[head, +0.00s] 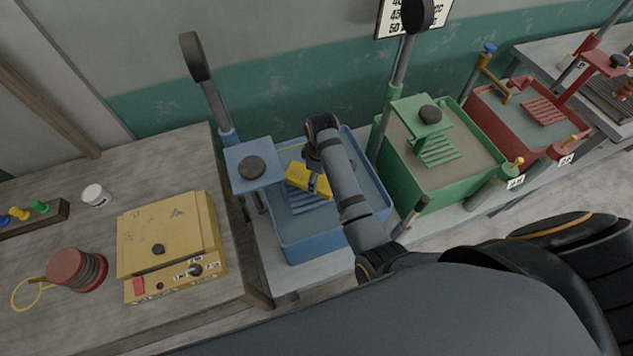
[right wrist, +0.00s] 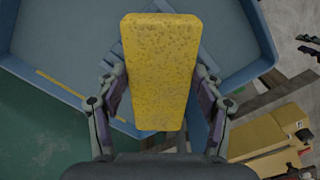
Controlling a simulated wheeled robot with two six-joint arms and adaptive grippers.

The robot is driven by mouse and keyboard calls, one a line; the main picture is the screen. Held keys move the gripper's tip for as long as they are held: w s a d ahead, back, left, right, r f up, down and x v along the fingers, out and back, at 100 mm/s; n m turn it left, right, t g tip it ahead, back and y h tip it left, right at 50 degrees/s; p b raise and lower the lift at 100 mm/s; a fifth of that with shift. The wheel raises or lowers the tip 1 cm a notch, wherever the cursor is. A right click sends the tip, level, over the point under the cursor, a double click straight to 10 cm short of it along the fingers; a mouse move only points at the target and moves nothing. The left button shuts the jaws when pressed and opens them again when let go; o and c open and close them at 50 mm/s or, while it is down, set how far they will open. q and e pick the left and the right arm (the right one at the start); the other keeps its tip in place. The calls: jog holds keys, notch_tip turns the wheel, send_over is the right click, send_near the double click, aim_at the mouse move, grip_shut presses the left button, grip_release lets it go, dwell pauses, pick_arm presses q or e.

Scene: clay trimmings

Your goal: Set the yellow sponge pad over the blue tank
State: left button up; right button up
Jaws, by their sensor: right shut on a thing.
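The yellow sponge pad (head: 306,179) is a porous block held over the inside of the blue tank (head: 291,244). In the right wrist view, the sponge pad (right wrist: 160,70) sits between the two fingers of my right gripper (right wrist: 160,95), which is shut on it. In the head view my right gripper (head: 316,172) reaches down from the right above the tank. The blue tank's wall (right wrist: 262,40) also shows behind the sponge in the right wrist view. I cannot tell how high the sponge is above the tank's slatted rack. My left gripper is not in view.
A blue post with a platform (head: 243,166) stands at the tank's left. A green tank (head: 466,185) is to the right, then a red tank (head: 520,130). A yellow box (head: 165,235) and a red spool (head: 77,268) sit on the left table.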

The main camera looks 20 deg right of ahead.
jog(key=shift+w+a+f, duration=0.2)
jog(key=shift+a+f, duration=0.2)
jog(key=shift+a, duration=0.05)
notch_tip(320, 180, down, 2)
jog(key=shift+f+p, duration=0.25)
jog(key=shift+p, duration=0.65)
jog(key=shift+d+f, duration=0.1)
jog(key=shift+f, duration=0.25)
jog(key=o, duration=1.3)
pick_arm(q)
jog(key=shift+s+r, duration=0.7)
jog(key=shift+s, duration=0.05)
